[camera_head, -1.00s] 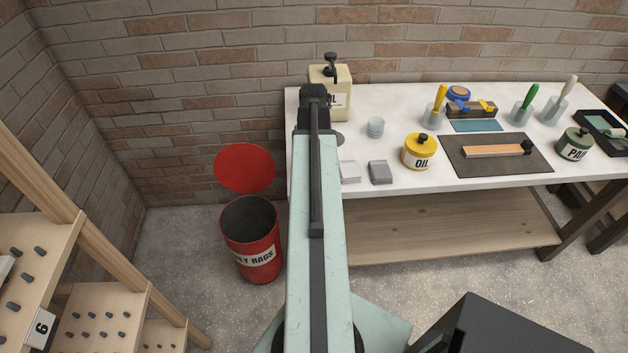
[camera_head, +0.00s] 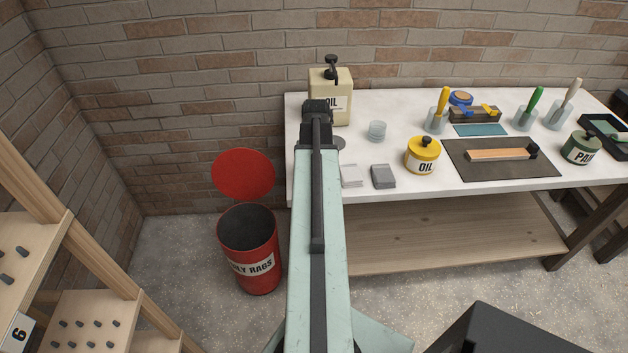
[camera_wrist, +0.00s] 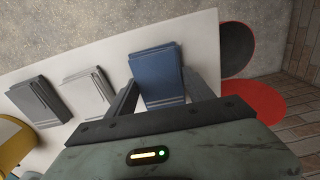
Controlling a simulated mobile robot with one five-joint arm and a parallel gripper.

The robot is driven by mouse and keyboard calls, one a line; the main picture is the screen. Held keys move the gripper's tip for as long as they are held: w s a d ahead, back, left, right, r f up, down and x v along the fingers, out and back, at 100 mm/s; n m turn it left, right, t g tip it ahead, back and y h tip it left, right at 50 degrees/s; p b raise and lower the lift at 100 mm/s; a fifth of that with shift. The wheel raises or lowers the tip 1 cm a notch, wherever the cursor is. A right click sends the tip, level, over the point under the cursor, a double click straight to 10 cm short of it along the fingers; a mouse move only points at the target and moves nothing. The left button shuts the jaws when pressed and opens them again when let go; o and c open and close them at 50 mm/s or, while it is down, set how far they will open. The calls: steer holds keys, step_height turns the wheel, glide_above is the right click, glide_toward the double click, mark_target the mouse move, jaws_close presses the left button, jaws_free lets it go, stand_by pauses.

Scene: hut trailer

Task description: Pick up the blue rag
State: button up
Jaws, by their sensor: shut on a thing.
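The folded blue rag (camera_wrist: 157,76) shows in the wrist view between the two fingers of my gripper (camera_wrist: 160,88), with pale stripes near its lower edge. My gripper is shut on it. The rag appears over the white worktop near its edge; I cannot tell whether it touches the top. In the head view my gripper (camera_head: 317,108) is at the left end of the bench, in front of the cream oil can, and my arm hides the rag and fingers.
A light grey rag (camera_head: 352,176) and a darker grey rag (camera_head: 383,176) lie right of my arm on the bench (camera_head: 300,112). A yellow oil tin (camera_head: 422,157) and cream oil can (camera_head: 338,100) stand near. A red rag bin (camera_head: 250,262) with raised lid (camera_head: 243,175) stands left.

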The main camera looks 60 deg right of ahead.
steer(key=shift+r, duration=0.1)
step_height(320, 180, up, 10)
steer(key=p, duration=1)
